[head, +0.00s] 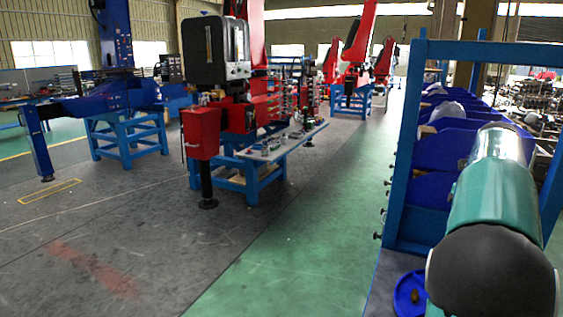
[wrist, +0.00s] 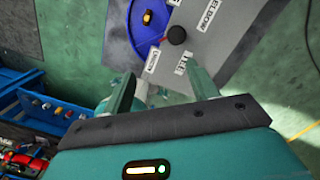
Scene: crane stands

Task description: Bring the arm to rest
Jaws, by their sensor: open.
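My arm, teal with a dark joint and a silvery section, extends along the lower right of the head view. My gripper (wrist: 160,78) shows in the wrist view, with its two pale green fingers spread apart. I see nothing held between them. A grey labelled board (wrist: 208,58) lies beyond the fingers, and one label reads ELBOW. A round black knob-like thing (wrist: 176,35) is on the board. The gripper's fingers are hidden in the head view.
A blue round dish (head: 399,304) holding a small item is at the lower right; its rim (wrist: 133,38) shows beyond my gripper. A blue frame (head: 398,165) and blue bins (head: 440,150) stand close to my arm. Left, a red-and-black machine (head: 200,132) stands by a workbench (head: 285,143). The green floor (head: 290,240) is clear.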

